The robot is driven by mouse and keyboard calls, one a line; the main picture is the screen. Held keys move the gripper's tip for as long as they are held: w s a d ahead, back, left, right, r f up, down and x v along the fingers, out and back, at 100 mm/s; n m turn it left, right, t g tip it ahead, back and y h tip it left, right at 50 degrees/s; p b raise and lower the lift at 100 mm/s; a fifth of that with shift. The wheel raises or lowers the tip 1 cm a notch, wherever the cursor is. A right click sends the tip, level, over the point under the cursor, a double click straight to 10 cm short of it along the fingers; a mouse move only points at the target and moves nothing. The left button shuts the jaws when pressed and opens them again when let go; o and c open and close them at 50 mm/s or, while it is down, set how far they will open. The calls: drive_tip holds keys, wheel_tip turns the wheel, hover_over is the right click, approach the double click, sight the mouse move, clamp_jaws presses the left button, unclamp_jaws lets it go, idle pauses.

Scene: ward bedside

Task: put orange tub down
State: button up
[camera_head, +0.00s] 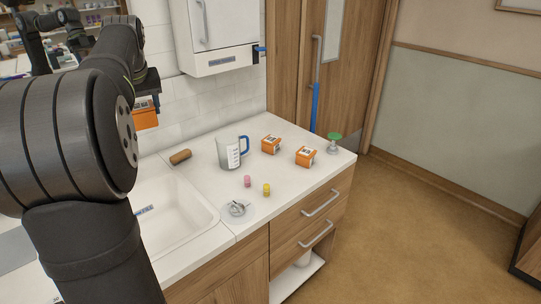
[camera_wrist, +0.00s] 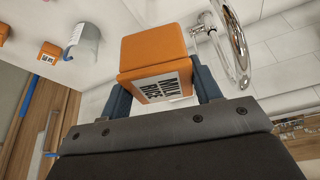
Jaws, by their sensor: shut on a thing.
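My gripper (camera_wrist: 160,80) is shut on an orange tub (camera_wrist: 153,48) with a white label and dark print, one finger on each side. The same tub shows partly in the head view (camera_head: 146,119), behind my arm and in front of the tiled wall, held up in the air. My arm hides much of my gripper there. Two similar orange tubs stand on the white counter (camera_head: 213,188), one further back (camera_head: 271,145) and one nearer the right end (camera_head: 306,156).
A chrome tap (camera_wrist: 234,40) is close beside the held tub in the wrist view. The sink (camera_head: 172,215) is left of the counter. A jug (camera_head: 230,154), a brown roll (camera_head: 180,157), pink (camera_head: 248,181) and yellow (camera_head: 267,189) vials, and a green-topped item (camera_head: 334,142) stand on the counter.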

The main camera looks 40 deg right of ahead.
drive_tip(key=s+d+m+h, duration=0.1)
drive_tip(key=s+d+m, duration=0.1)
drive_tip(key=d, duration=1)
drive_tip(key=s+d+m, duration=0.2)
drive_tip(key=s+d, duration=0.1)
drive_tip(key=d, duration=0.8)
drive_tip(key=s+d+f+m+g+h, duration=0.1)
drive_tip(key=s+d, duration=0.4)
drive_tip(key=d, duration=0.3)
drive_tip(key=s+d+f+m, duration=0.1)
drive_tip(key=s+d, duration=0.5)
drive_tip(key=d, duration=0.2)
wheel_tip(320, 180, down, 17)
drive_tip(key=w+f, duration=0.2)
drive_tip(key=w, duration=0.2)
drive_tip(key=w+a+f, duration=0.1)
drive_tip(key=w+f, duration=0.1)
drive_tip(key=w, duration=0.1)
drive_tip(key=w+a+f, duration=0.1)
drive_tip(key=w+f, duration=0.2)
drive_tip(key=w, duration=0.1)
drive_tip(key=shift+w+f, duration=0.1)
drive_tip(key=shift+w, duration=0.25)
drive_tip(key=shift+f, duration=2)
drive_tip(key=shift+f, duration=0.1)
drive_tip(key=o, duration=1.1)
